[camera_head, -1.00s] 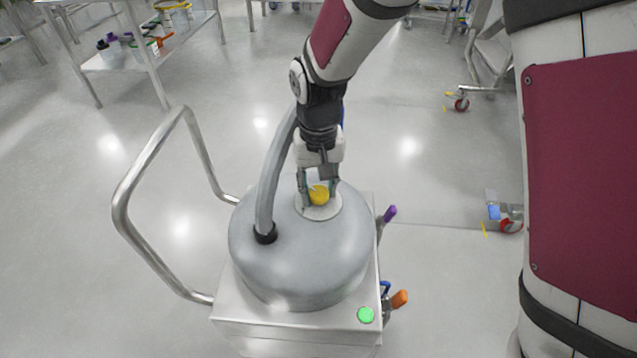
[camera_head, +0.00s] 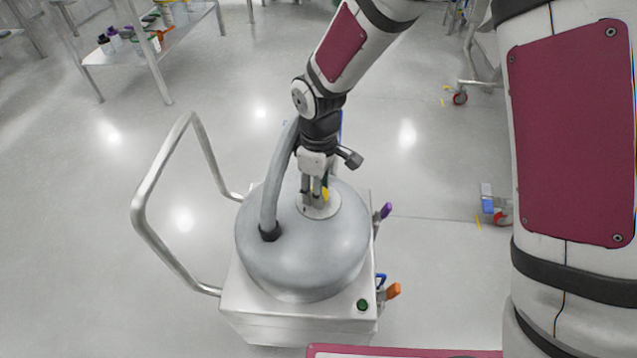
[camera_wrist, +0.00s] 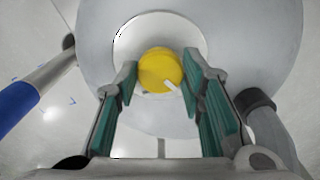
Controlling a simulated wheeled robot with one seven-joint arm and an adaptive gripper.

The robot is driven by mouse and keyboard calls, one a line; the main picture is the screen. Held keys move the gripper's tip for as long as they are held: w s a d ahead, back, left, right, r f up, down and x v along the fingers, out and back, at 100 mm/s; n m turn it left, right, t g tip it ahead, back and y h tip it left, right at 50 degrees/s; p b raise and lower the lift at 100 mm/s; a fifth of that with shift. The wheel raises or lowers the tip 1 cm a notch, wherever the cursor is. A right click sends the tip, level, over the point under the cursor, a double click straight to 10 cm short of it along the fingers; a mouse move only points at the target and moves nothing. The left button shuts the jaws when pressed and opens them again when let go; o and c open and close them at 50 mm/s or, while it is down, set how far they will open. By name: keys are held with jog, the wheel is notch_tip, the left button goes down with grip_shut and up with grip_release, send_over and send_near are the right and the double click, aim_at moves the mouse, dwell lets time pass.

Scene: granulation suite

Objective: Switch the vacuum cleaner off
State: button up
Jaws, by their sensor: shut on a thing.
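The vacuum cleaner (camera_head: 300,255) has a domed grey top on a boxy pale metal base. A yellow knob (camera_head: 325,194) sits on a round pale plate on the dome; it also shows in the wrist view (camera_wrist: 158,68). A white mark on the knob points to the lower right in the wrist view. My gripper (camera_head: 315,196) points down over the plate, its fingers shut on the knob from two sides; it also shows in the wrist view (camera_wrist: 161,72). A round lamp (camera_head: 362,305) on the base's front right corner is dark green.
A grey hose (camera_head: 278,180) rises from the dome close beside my wrist. A bent metal push handle (camera_head: 150,210) stands at the left. Purple (camera_head: 386,210) and orange (camera_head: 393,291) handled parts stick out at the right.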

jog(key=shift+n+p, duration=1)
jog(key=shift+n, duration=1.2)
jog(key=o, duration=1.1)
jog(key=shift+o, duration=0.2)
notch_tip(320, 180, up, 12)
jog(key=shift+r, duration=0.1)
